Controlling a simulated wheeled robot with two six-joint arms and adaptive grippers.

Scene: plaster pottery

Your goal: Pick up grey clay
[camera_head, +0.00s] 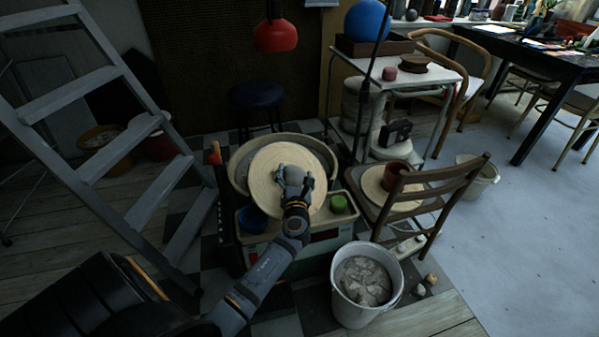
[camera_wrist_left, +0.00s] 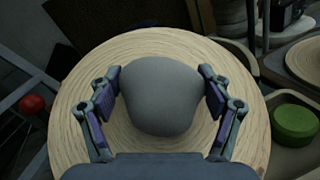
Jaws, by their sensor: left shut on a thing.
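The grey clay (camera_wrist_left: 160,90) is a smooth rounded lump over the round wooden wheel disc (camera_wrist_left: 75,120). In the left wrist view it sits between the two fingers of my left gripper (camera_wrist_left: 160,95), which is shut on it. In the head view the clay (camera_head: 296,173) shows as a small grey patch between the fingertips of the left gripper (camera_head: 294,181), over the disc (camera_head: 270,165). I cannot tell whether the clay still touches the disc. My right gripper is not in view.
A green lump (camera_head: 338,203) and a blue bowl (camera_head: 252,219) sit on the wheel's front tray. A white bucket (camera_head: 347,312) stands in front. A wooden chair (camera_head: 440,178) with a brown pot (camera_head: 396,176) is at right. A grey ladder (camera_head: 110,75) stands at left.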

